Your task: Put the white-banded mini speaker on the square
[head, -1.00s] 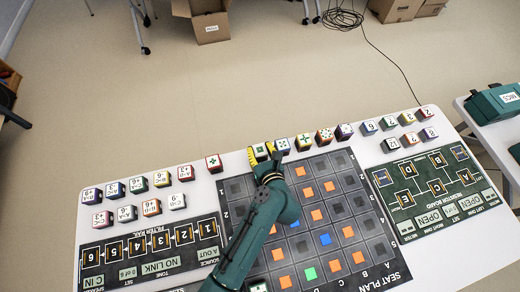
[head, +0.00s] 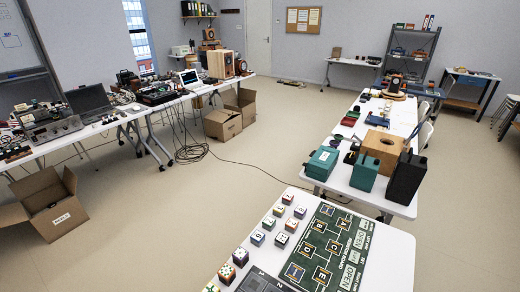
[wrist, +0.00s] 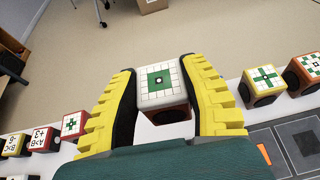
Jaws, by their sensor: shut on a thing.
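In the wrist view my gripper (wrist: 165,100) has yellow ribbed fingers with dark inner pads. It is shut on a small cube speaker (wrist: 161,78), one finger on each side. Its top is white with a green square pattern, and the body just below looks white. A dark round shape shows low on its near face. I cannot tell whether it touches the table. Part of the dark seat-plan grid (wrist: 312,137), with grey squares, lies to the right; it also shows at the bottom of the head view (head: 262,282). My gripper is outside the head view.
In the wrist view, a yellow-edged cube with a green cross (wrist: 262,85) and a brown cube (wrist: 304,72) stand right; a red cube (wrist: 74,125) stands left. In the head view, several cubes (head: 240,257) stand beside the green monitor board (head: 325,246). Open floor lies beyond the white table.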

